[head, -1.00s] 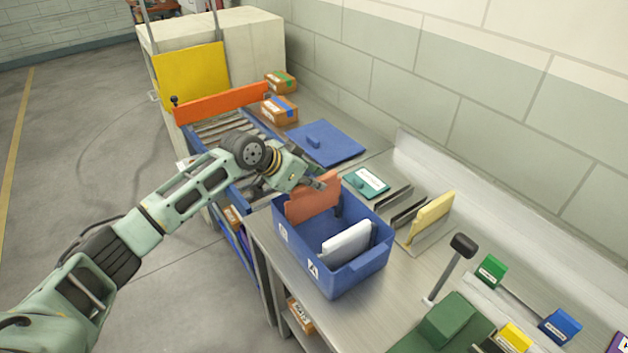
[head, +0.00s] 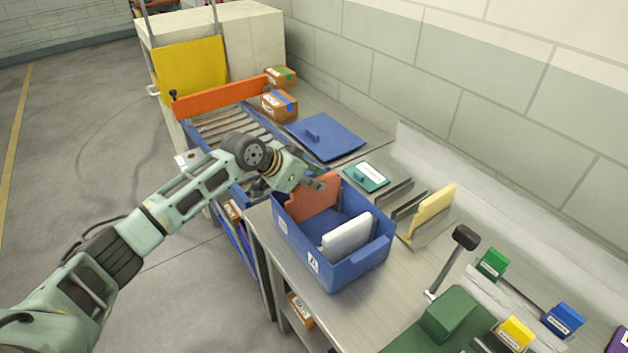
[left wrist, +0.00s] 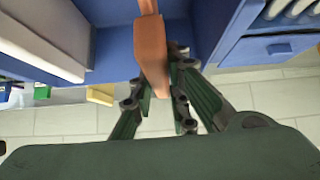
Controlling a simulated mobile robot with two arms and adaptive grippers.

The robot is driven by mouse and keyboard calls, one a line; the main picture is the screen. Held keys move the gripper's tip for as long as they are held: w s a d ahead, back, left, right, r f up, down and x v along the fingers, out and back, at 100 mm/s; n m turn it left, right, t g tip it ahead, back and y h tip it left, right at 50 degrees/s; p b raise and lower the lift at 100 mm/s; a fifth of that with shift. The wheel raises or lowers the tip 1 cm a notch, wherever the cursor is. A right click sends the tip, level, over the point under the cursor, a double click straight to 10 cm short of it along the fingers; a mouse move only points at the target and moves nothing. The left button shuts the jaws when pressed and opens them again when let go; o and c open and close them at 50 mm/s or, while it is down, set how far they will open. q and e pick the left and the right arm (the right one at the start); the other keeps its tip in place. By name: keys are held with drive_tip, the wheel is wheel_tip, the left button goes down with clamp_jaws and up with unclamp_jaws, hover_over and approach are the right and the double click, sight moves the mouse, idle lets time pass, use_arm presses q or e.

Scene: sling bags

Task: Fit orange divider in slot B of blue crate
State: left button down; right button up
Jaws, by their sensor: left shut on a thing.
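The blue crate (head: 345,274) stands on the metal bench, with label A on its near side and another label, likely B, farther left. A white divider (head: 348,235) stands inside toward the A end. My left gripper (head: 318,184) is shut on the top of the orange divider (head: 314,200), which stands upright with its lower part inside the crate near the far-left end. In the left wrist view the orange divider (left wrist: 151,50) lies between the fingers (left wrist: 156,92), above the blue crate (left wrist: 114,58). The divider's lower edge and the slot are hidden. My right gripper is not in view.
A yellow panel (head: 432,210) stands in a metal rack right of the crate. A teal lid (head: 366,177) and a blue lid (head: 326,138) lie behind. A black-headed post (head: 465,238) rises at the right. A roller conveyor (head: 215,127) is at the back left.

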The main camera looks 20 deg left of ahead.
sight(314, 192)
use_arm(q)
drive_tip(key=shift+f+b, duration=1)
drive_tip(key=shift+f, duration=0.8)
drive_tip(key=c, duration=1.6)
unclamp_jaws()
drive_tip(key=v, duration=1.2)
